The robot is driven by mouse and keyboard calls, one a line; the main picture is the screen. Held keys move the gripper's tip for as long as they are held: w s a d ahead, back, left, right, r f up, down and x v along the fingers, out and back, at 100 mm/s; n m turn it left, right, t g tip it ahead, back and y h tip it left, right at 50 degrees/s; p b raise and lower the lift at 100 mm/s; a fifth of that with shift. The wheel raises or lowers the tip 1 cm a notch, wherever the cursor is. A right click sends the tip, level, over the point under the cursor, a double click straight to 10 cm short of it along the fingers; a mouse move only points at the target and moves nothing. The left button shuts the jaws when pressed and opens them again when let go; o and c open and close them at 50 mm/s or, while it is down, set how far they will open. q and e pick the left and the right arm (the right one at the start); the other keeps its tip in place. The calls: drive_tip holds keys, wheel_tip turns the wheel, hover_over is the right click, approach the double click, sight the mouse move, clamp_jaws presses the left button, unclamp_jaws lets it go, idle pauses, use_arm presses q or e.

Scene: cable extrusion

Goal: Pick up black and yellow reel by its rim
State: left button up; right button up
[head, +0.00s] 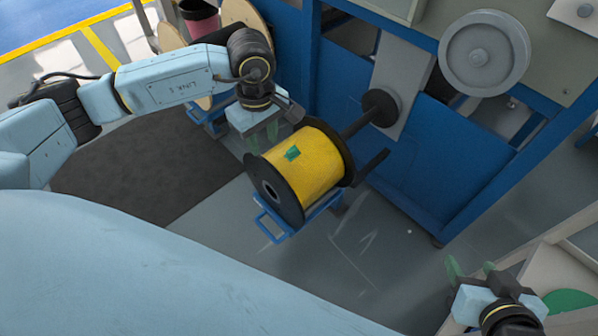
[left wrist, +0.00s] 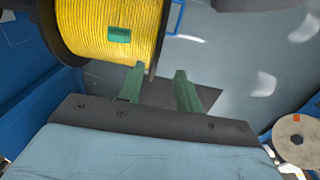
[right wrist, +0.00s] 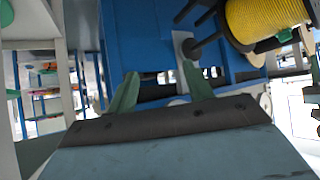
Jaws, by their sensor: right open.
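The black and yellow reel (head: 318,172) lies on its side on a small blue stand (head: 268,228), with yellow cable between two black rims and a green label on top. My left gripper (head: 262,133) is open just behind the reel. In the left wrist view, the edge of one black rim (left wrist: 157,50) reaches to between the fingertips of the left gripper (left wrist: 159,69), with no grip visible. My right gripper (head: 470,268) is open and empty at the lower right, apart from the reel. In the right wrist view the reel (right wrist: 262,22) shows at the upper right.
A blue machine frame (head: 410,165) stands right of the reel, with a black spindle (head: 378,108) and a grey wheel (head: 484,54). A wooden-flanged spool (head: 246,18) stands behind my left arm. Shelving with a green disc (head: 568,302) is at the lower right.

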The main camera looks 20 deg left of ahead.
sight(269, 163)
use_arm(q)
wheel_tip(269, 163, down, 3)
drive_tip(key=shift+b, duration=0.4)
drive_tip(key=shift+f, duration=0.55)
drive_tip(key=f+b, duration=0.1)
drive_tip(key=f, duration=0.1)
drive_tip(key=f+b, duration=0.1)
drive_tip(key=f, duration=0.1)
drive_tip(key=shift+w+d+f+b, duration=0.1)
drive_tip(key=shift+w+d+b, duration=0.1)
drive_tip(key=shift+b, duration=0.15)
drive_tip(key=shift+f, duration=0.25)
use_arm(e)
drive_tip(key=w+a+r+t+y, duration=0.1)
drive_tip(key=w+a+r+t, duration=0.1)
drive_tip(key=r+t, duration=0.3)
drive_tip(key=w+a+r+t+y, duration=0.2)
drive_tip(key=r+t, duration=0.3)
drive_tip(key=r, duration=0.4)
drive_tip(key=shift+r+n+y, duration=0.3)
drive_tip(key=shift+r, duration=0.05)
use_arm(q)
drive_tip(key=shift+c, duration=0.2)
clamp_jaws()
drive_tip(key=shift+r, duration=0.1)
